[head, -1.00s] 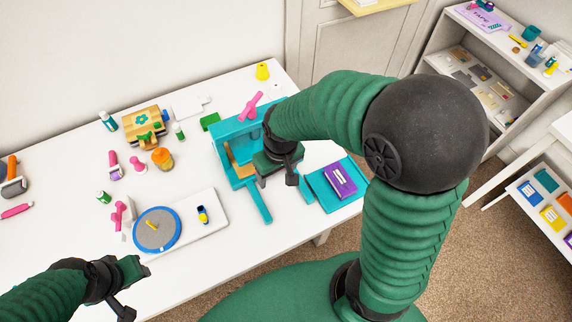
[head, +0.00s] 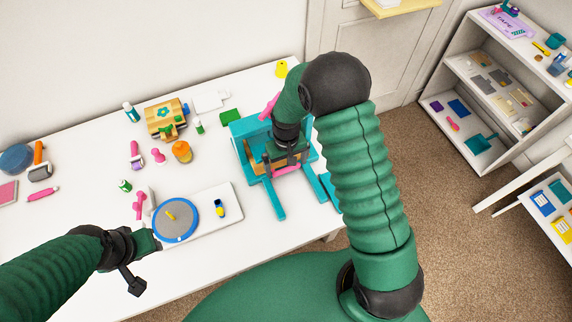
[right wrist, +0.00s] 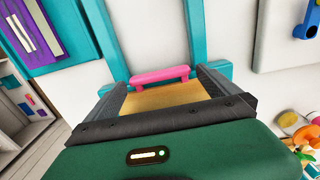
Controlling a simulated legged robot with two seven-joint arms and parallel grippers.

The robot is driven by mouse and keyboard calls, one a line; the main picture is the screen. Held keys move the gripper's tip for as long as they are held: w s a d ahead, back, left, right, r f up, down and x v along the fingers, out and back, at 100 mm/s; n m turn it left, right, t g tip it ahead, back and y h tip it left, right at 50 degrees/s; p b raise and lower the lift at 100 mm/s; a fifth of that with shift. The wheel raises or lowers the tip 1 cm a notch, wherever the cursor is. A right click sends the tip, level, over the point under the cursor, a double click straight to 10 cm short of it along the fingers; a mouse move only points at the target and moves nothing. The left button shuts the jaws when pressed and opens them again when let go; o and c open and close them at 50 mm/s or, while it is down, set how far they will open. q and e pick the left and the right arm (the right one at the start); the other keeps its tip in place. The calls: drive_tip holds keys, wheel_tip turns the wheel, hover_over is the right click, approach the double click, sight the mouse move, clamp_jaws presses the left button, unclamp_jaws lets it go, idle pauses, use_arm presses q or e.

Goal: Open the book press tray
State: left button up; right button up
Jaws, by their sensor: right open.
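The teal book press (head: 245,128) stands on the white table, with a pink top handle (head: 270,104) partly hidden behind my right arm. Its wooden tray (head: 258,162) sits low between the teal sides and also shows in the right wrist view (right wrist: 165,98). A pink tray handle (right wrist: 160,75) runs across the tray's front edge. My right gripper (head: 286,162) is open at the press front. In the right wrist view, the handle lies between the fingertips (right wrist: 163,82); contact cannot be told.
A turntable (head: 175,220) on a white board lies left of the press. Two teal rails (head: 274,200) extend forward from the press. A purple book (right wrist: 35,28) on a teal stand is close beside the press. A shelf (head: 490,90) stands at the right.

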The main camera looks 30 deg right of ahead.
drive_tip(key=shift+f, duration=0.7)
drive_tip(key=shift+d, duration=0.1)
drive_tip(key=shift+c, duration=0.4)
drive_tip(key=c, duration=1.7)
